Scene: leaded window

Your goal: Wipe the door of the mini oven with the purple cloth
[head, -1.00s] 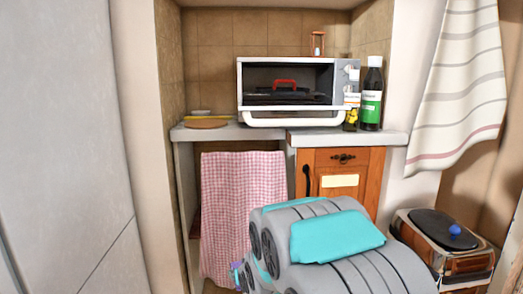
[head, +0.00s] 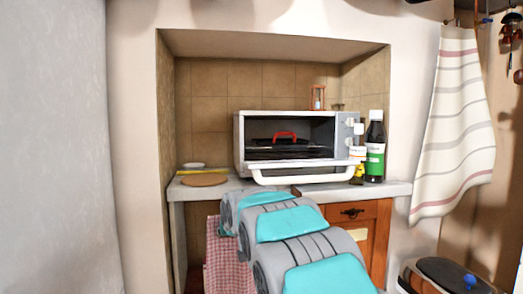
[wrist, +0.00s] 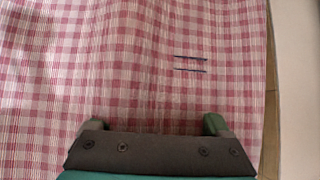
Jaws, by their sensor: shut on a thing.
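The mini oven (head: 349,137) stands on the counter in the alcove in the head view. Its front is dark, and a red-handled thing (head: 286,136) shows in the opening. The door's white handle (head: 300,179) is low at the front, so the door appears folded down. My gripper (wrist: 155,123) shows in the wrist view, its two green fingertips apart, in front of a red-and-white checked cloth (wrist: 140,60). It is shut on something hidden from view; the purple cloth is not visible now. In the head view my arm hides the gripper.
The checked cloth also hangs under the counter (head: 223,262). A dark bottle (head: 375,145) and a smaller white-capped container (head: 357,155) stand right of the oven. A wooden board (head: 204,180) lies left. A striped towel (head: 455,130) hangs right.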

